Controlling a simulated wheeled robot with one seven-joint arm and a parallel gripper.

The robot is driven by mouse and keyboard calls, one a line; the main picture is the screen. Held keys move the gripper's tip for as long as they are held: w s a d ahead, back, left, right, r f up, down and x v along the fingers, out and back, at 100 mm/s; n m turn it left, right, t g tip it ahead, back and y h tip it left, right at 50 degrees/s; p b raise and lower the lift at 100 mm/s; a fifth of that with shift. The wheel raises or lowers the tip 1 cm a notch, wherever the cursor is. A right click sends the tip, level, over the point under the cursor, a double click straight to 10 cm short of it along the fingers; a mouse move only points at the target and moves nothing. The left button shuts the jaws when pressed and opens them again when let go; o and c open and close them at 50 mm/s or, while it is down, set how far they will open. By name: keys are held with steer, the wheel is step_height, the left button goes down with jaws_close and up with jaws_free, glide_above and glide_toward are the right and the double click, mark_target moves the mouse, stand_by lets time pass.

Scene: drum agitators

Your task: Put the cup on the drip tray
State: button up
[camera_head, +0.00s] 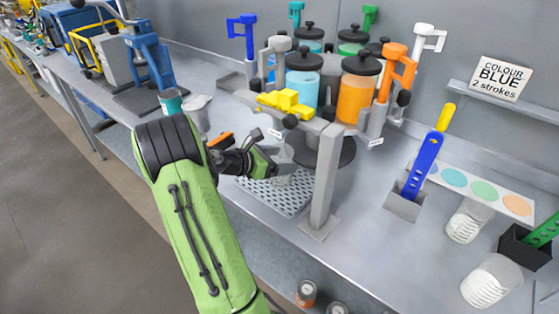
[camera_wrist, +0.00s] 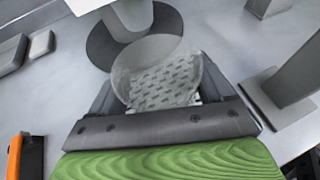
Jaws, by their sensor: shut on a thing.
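My gripper (camera_head: 268,163) is shut on a clear, see-through cup (camera_wrist: 157,62) in the wrist view. In the head view the cup is hard to make out against the grey parts behind it. The perforated drip tray (camera_head: 277,200) lies on the bench below my gripper, in front of the drum stand. Holes of the tray show through the cup in the wrist view. The cup is over the tray area, but I cannot tell whether its base touches the tray.
A grey post (camera_head: 323,180) stands right of the tray, with a yellow part (camera_head: 285,102) above. Drums, including an orange one (camera_head: 355,97), stand behind. A blue stirrer (camera_head: 423,165) stands in a holder. Clear cups (camera_head: 491,281) are at right. A sign (camera_head: 500,78) reads "COLOUR BLUE 2 strokes".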

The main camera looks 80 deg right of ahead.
steer(key=o, duration=0.9)
steer(key=shift+f, duration=0.1)
steer(key=w+a+r+m+t+y+p, duration=0.1)
steer(key=w+a+r+m+t, duration=0.2)
steer(key=w+a, duration=0.5)
steer(key=w+a+r+m+t+y+p, duration=0.1)
steer(key=w+a+r+m+t+p, duration=0.25)
steer(key=a, duration=0.65)
steer(key=s+a+r+m+t+y, duration=0.1)
steer(key=a+t+y, duration=0.1)
steer(key=a, duration=0.7)
steer(key=s+a+r+m+t+y+b, duration=0.1)
steer(key=a+r+t+y, duration=0.1)
steer(key=a, duration=0.7)
steer(key=s+a+r+m+t+y+b, duration=0.1)
steer(key=a+t+y, duration=0.3)
steer(key=a, duration=0.5)
steer(key=shift+s+a+r, duration=0.15)
steer(key=shift+s+r, duration=0.1)
steer(key=shift+r, duration=0.4)
